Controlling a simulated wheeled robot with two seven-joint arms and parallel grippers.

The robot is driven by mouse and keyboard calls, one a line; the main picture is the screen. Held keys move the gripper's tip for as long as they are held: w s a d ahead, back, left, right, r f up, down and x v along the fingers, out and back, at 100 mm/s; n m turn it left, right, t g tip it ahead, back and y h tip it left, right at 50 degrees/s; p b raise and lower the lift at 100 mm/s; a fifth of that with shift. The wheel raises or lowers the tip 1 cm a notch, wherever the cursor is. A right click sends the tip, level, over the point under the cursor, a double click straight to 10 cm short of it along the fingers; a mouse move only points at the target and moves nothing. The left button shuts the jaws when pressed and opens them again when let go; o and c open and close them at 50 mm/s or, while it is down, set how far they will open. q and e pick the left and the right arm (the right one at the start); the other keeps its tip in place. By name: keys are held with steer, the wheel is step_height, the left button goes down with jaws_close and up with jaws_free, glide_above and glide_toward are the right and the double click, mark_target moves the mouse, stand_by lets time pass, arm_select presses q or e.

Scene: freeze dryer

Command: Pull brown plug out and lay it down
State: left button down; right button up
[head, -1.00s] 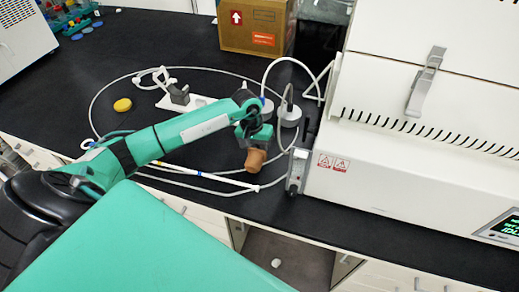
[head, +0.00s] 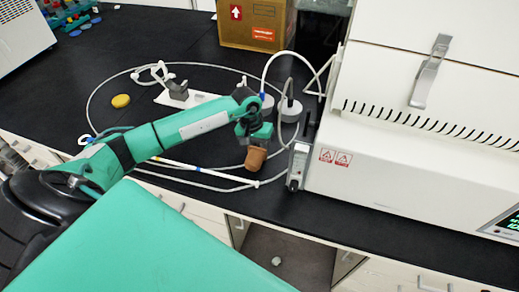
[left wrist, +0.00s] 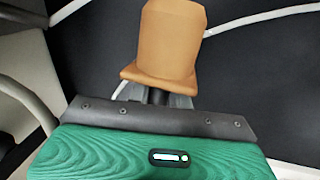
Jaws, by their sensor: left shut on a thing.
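The brown plug (head: 256,159) is at the end of my left gripper (head: 254,146), above the black bench near its front edge. In the left wrist view the plug (left wrist: 168,45) stands out from the jaws (left wrist: 158,98), its wide flange next to them and its tapered body pointing away. The left gripper is shut on it. In the wrist view the plug shows against the dark bench, with no port around its visible part. My right gripper is not in view.
A white freeze dryer (head: 400,170) stands at the right. White tubing (head: 215,186) loops over the bench around my left arm. A white power strip (head: 200,101), a yellow disc (head: 121,101) and a cardboard box (head: 257,24) lie farther back.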

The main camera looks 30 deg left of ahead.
arm_select(q)
steer(key=c, duration=1.2)
jaws_free()
steer(key=shift+r, duration=0.1)
steer(key=shift+p+v, duration=1)
steer(key=shift+v, duration=2.95)
